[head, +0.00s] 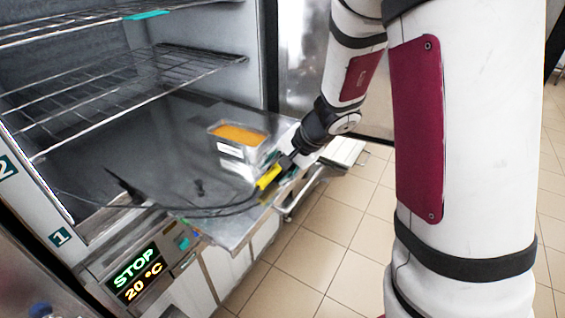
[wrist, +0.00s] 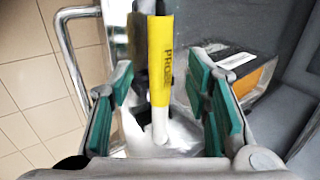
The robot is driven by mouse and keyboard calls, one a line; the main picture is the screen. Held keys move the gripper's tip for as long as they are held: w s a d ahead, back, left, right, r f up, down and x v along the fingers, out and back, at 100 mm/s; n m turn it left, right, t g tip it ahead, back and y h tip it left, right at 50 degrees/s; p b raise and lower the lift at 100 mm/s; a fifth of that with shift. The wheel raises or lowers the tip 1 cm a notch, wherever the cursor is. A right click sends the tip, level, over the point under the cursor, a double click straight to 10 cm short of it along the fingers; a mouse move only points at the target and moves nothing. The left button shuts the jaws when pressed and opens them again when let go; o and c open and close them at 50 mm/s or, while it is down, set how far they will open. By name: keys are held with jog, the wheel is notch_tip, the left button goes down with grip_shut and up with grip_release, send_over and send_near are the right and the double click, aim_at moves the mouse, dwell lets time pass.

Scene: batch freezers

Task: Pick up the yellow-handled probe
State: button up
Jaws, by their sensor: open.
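The yellow-handled probe (head: 268,177) lies near the front edge of the freezer's bottom metal surface, with a dark cable running left from it. In the wrist view its yellow handle (wrist: 160,60) with dark lettering stands lengthwise between the two green-padded fingers. My gripper (wrist: 163,85) is open, one finger on each side of the handle, with gaps to both. In the head view my gripper (head: 287,163) is right at the probe and partly hides it. I cannot tell how far the fingers are above or around the handle.
A metal tin with orange contents (head: 238,140) stands just behind the probe; it also shows at the right in the wrist view (wrist: 255,78). Wire shelves (head: 120,80) hang above. A display (head: 135,272) reads STOP, 20 °C. A metal handle bar (wrist: 72,50) is at the left.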

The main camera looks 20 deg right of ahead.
jog(key=shift+x, duration=1.1)
grip_shut()
jog(key=shift+r, duration=0.2)
